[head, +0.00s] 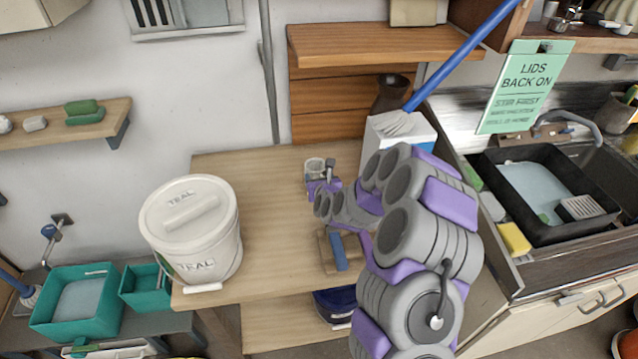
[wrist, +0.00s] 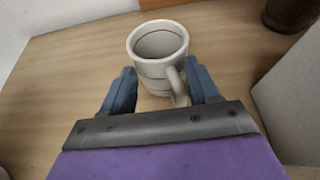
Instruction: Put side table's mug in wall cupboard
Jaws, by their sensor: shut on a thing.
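A pale grey-white mug (head: 314,166) is at the back of the wooden side table (head: 262,222). In the wrist view the mug (wrist: 158,50) is upright, with its handle towards my gripper. My gripper (head: 322,186) is shut on the mug, with its blue fingers (wrist: 163,84) on either side of the handle area. The exact contact is hard to see. The mug looks to be at or just above the tabletop. I cannot tell which piece is the wall cupboard; a wooden unit (head: 385,42) is on the wall behind the table.
A white lidded TEAL bucket (head: 190,228) stands at the table's left. A sink counter (head: 560,262) is at right. The table's middle left is clear.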

